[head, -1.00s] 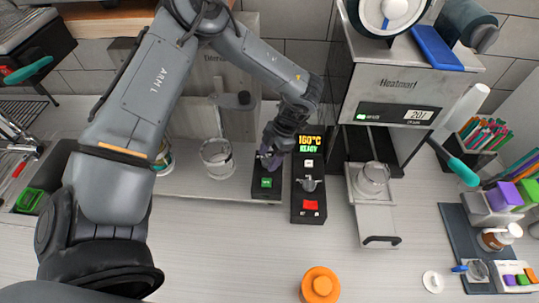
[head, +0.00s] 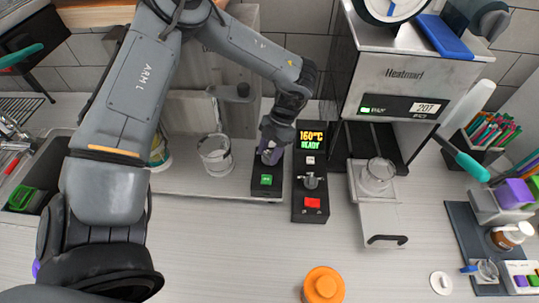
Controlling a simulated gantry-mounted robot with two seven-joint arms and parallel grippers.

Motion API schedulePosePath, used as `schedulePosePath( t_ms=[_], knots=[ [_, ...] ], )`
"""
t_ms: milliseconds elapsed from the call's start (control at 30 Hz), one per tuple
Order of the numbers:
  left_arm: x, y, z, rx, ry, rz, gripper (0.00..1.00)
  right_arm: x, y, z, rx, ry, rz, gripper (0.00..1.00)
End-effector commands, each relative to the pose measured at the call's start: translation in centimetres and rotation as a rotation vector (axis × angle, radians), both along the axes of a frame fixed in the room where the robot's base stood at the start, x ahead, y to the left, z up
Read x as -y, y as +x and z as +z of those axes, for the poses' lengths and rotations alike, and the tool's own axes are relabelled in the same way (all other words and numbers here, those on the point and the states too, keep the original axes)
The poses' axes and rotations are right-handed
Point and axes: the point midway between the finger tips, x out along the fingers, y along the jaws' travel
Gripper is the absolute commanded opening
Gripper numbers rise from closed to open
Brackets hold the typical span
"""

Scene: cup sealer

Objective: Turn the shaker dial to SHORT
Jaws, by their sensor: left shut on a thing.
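The shaker's black control box (head: 266,190) stands left of the middle, with a lit green button (head: 266,180) on its lower part. My left gripper (head: 270,157) reaches down onto the upper part of this box, above the green button. It is shut on the shaker dial there. The dial and its markings are hidden behind the fingers, so its setting cannot be read. The shaker (head: 187,187) stands behind and to the left, with a clear cup (head: 215,155) on it. My right gripper is not in view.
A taller black control box (head: 310,190), reading 160°C READY, stands close right of the gripper, with a small lever and a red button. The Heatmart sealer (head: 395,85) holds a clear cup (head: 378,175) on its drawer. An orange object (head: 323,285) lies at the front.

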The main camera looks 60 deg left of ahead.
Motion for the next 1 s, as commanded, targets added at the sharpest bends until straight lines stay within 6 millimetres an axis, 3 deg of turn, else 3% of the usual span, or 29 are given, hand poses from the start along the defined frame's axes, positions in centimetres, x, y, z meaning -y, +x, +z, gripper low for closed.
schedulePosePath(
  t_ms=[400, 933, 967, 1000],
  knots=[
    [-0.1, 0.0, -0.1, 0.001, -0.001, 0.213, 0.14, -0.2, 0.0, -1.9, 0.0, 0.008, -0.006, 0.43],
    [-0.1, 0.0, 0.0, 0.001, 0.001, 0.247, 0.14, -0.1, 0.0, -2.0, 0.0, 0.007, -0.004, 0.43],
    [-0.1, 0.0, 0.0, 0.001, 0.001, 0.247, 0.46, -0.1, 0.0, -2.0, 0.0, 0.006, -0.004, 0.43],
    [-0.1, 0.0, 0.0, 0.001, 0.0, 0.246, 0.52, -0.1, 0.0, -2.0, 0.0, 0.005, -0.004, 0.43]
  ],
)
